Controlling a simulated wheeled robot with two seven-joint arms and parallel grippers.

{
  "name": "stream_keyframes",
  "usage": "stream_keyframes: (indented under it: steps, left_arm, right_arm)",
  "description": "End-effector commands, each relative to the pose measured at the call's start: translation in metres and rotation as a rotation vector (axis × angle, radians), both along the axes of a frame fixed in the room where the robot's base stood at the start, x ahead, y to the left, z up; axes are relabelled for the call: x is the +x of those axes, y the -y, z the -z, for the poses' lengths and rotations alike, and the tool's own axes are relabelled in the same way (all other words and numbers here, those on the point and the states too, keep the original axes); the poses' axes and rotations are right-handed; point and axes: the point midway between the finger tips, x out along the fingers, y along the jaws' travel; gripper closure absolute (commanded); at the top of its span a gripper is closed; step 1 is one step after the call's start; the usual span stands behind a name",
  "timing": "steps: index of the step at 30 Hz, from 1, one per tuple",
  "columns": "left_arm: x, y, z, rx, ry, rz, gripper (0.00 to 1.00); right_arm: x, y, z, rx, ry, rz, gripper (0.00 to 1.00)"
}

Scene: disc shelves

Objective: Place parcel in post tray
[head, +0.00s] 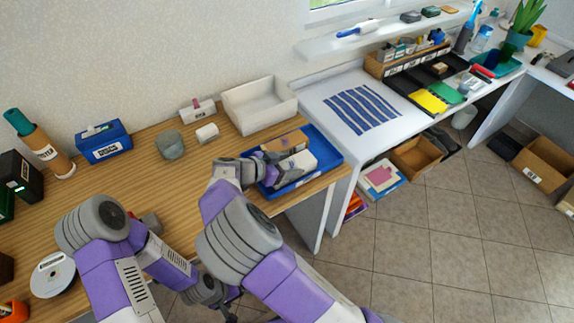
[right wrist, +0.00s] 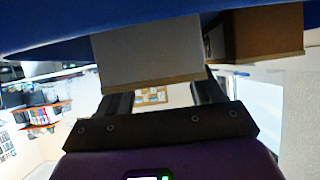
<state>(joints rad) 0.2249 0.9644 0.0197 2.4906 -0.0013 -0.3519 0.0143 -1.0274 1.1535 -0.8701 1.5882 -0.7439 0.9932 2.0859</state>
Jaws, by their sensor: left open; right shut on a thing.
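The blue post tray (head: 333,157) lies at the right end of the wooden desk. A pale grey-white parcel (head: 296,166) is in the tray area, beside a brown box (head: 287,142). My right gripper (head: 268,172) is shut on the pale parcel, at the tray's left side. In the right wrist view the pale parcel (right wrist: 148,50) sits between the fingers (right wrist: 162,95), with the brown box (right wrist: 262,35) to its right and the blue tray (right wrist: 60,45) behind. I cannot tell whether the parcel touches the tray floor. My left gripper (head: 222,302) is open, low at the desk's front edge, and partly hidden.
A white bin (head: 262,120) stands behind the tray. A grey pot (head: 170,146), a white roll (head: 207,133) and a blue labelled box (head: 105,153) stand on the desk. A white table with a striped sheet (head: 362,109) adjoins on the right.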

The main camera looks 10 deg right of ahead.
Motion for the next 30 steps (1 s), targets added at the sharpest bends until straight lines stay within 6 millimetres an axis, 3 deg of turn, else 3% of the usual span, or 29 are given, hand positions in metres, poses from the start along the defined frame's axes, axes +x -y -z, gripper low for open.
stream_keyframes:
  steps: [5, 6, 10, 22, 30]
  left_arm:
    - [0.0, 0.0, 0.005, 0.0, 0.0, 0.0, 0.13]
    - [0.0, 0.0, 0.004, 0.0, 0.0, 0.0, 0.13]
    - [0.0, 0.0, 0.003, 0.0, 0.0, 0.0, 0.13]
    - [0.0, 0.0, -0.002, 0.0, 0.0, 0.0, 0.13]
    - [0.0, 0.0, -0.011, 0.0, 0.0, 0.0, 0.13]
  right_arm:
    - [0.0, 0.0, 0.003, 0.0, 0.002, 0.0, 0.7]
    - [0.0, 0.0, 0.003, 0.0, 0.0, 0.0, 0.3]
    - [0.0, 0.0, 0.002, 0.0, 0.0, 0.0, 0.1]
    - [0.0, 0.0, -0.002, 0.0, 0.0, 0.0, 0.08]
    - [-0.017, -0.043, -0.027, 0.0, 0.001, -0.006, 0.08]
